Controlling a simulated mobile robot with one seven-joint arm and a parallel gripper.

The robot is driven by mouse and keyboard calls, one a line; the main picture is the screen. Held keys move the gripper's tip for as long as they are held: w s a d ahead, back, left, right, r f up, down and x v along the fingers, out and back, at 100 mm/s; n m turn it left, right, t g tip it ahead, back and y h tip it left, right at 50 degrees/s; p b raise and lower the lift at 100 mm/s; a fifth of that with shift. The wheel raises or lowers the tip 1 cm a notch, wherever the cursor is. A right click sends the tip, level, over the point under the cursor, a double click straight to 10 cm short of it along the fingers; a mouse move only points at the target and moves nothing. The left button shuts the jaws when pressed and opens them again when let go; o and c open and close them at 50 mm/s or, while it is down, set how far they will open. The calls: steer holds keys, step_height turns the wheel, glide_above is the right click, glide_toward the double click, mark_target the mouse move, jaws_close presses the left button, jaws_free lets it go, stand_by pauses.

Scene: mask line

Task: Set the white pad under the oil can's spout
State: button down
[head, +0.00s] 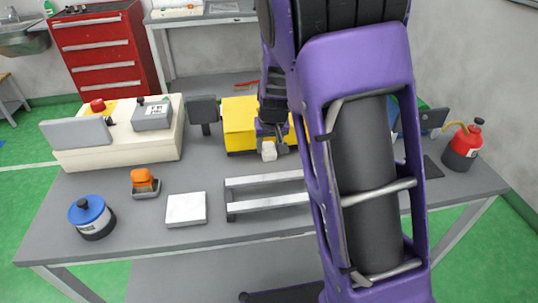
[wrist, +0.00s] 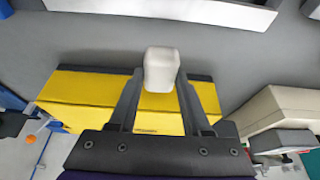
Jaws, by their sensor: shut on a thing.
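My gripper (head: 269,141) is shut on a small white block with rounded edges (head: 269,151), above the table in front of the yellow box. In the wrist view the block (wrist: 161,70) sits between the two dark fingertips. A flat white square pad (head: 186,208) lies on the table, left of the metal rack. I cannot tell for sure which of these two white things is the task's pad. The red and black oil can (head: 463,147) stands upright at the table's right end. Its tan spout (head: 455,126) points left, far right of my gripper.
The metal rack (head: 265,202) stands at the front, the yellow box (head: 239,124) behind it. A beige console (head: 128,145), an orange-topped item (head: 143,179) and a blue-lidded can (head: 92,217) are at left. A dark mat (head: 432,168) lies left of the oil can. My arm hides the right-centre table.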

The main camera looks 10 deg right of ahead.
mark_target(271, 146)
steer(key=v, duration=0.1)
steer(key=p+v, duration=0.1)
steer(key=v, duration=0.1)
steer(key=shift+d+r, duration=0.3)
steer(key=shift+d, duration=0.1)
steer(key=s, duration=0.1)
steer(key=s+d+p, duration=0.1)
steer(key=s+d+f+p, duration=0.1)
steer(key=s, duration=0.1)
steer(key=shift+s+d+f, duration=0.1)
steer(key=shift+s+f, duration=0.15)
steer(key=shift+s, duration=0.05)
steer(key=shift+s, duration=0.1)
